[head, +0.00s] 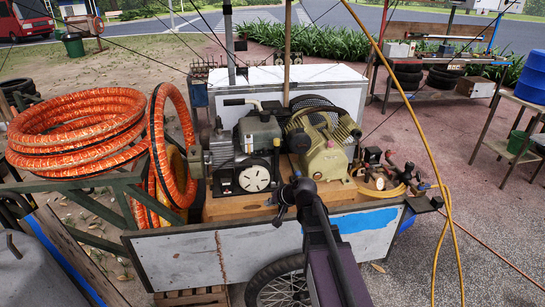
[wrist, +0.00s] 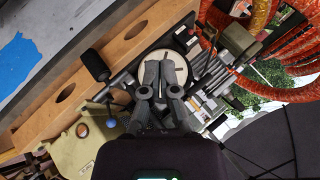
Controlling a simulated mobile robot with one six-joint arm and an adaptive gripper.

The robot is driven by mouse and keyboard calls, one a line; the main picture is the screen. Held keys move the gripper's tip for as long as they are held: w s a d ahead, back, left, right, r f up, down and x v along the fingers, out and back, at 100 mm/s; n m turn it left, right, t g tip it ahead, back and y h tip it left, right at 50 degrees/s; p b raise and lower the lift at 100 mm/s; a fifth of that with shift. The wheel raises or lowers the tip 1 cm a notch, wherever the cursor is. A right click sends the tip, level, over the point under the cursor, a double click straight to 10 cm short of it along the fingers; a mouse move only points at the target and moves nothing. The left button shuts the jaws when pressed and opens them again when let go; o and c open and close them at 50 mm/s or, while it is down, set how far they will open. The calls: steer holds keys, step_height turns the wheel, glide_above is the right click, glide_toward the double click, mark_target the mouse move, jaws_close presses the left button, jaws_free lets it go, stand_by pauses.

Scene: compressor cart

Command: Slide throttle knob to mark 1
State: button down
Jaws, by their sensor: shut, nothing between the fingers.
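My gripper (wrist: 158,68) is shut and empty in the wrist view, its fingertips in front of a round pale dial-like disc (wrist: 178,61). In the head view my gripper (head: 287,194) is dark and small, at the front edge of the cart's wooden deck, right of that disc (head: 254,179). The disc is on the face of the dark engine (head: 258,135). Mark 1 is not readable. Whether the fingers touch anything is unclear.
A tan compressor pump (head: 324,155) stands right of the engine. In the wrist view a black cylindrical handle (wrist: 95,65) and a blue ball (wrist: 112,122) are near my fingers. Orange hose coils (head: 75,130) crowd the left; a yellow hose (head: 412,110) hangs at right.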

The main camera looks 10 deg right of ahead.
steer(key=w+d+r+m+t+b, duration=0.25)
steer(key=w+m+t, duration=0.2)
steer(key=w, duration=0.55)
steer(key=m+t+b, duration=0.1)
steer(key=m+t, duration=0.3)
steer(key=m, duration=0.1)
glide_toward(266, 151)
steer(key=shift+s+d+r+h, duration=0.25)
steer(key=shift+s+d, duration=0.15)
steer(key=shift+d, duration=0.1)
steer(key=shift+s+d+r+h, duration=0.15)
steer(key=shift+s+d+r, duration=0.1)
steer(key=shift+s+d, duration=0.2)
steer(key=shift+w, duration=0.15)
steer(key=b+x, duration=0.1)
steer(key=x, duration=0.8)
steer(key=shift+w, duration=0.35)
steer(key=shift+a, duration=0.2)
